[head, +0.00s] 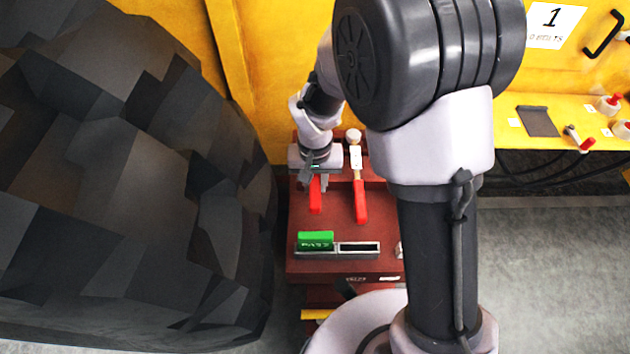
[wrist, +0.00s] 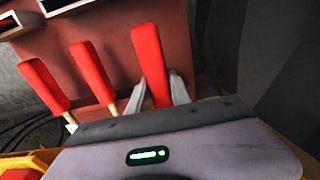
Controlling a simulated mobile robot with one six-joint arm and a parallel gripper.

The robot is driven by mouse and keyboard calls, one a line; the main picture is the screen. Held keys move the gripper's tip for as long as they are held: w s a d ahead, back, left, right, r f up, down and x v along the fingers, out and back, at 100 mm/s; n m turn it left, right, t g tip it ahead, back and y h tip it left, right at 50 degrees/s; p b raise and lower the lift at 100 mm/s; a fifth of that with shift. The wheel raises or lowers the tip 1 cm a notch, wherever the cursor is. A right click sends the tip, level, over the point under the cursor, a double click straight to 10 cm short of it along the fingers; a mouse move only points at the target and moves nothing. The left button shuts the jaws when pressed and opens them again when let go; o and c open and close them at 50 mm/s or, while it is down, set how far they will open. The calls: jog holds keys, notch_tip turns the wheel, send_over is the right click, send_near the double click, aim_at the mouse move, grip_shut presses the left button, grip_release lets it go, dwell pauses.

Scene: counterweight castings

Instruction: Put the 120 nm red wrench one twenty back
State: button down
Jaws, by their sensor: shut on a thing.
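My gripper (head: 318,180) is at the back left of a dark red cart top (head: 300,268). It is shut on a wrench with a red handle (head: 316,198); the wrist view shows this handle (wrist: 150,55) between the two grey fingers (wrist: 160,90). I cannot tell whether the held wrench touches the cart. A second red-handled wrench (head: 361,200) lies to its right with a pale head. The wrist view shows two other red handles, a middle one (wrist: 92,72) and an outer one (wrist: 44,86). No torque marking on the wrenches is readable.
A green block (head: 315,239) sits in a holder beside a dark slot (head: 358,248) at the cart's front. A yellow machine (head: 275,70) with a ledge (head: 555,107) is behind. Grey floor (head: 560,270) is free at right.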

jog(key=shift+f+b, duration=1.95)
jog(key=shift+f, duration=0.6)
jog(key=c, duration=1.1)
grip_release()
notch_tip(320, 180, up, 24)
jog(key=p, duration=1.3)
jog(key=shift+s+r+p, duration=0.25)
jog(key=shift+s+p, duration=0.1)
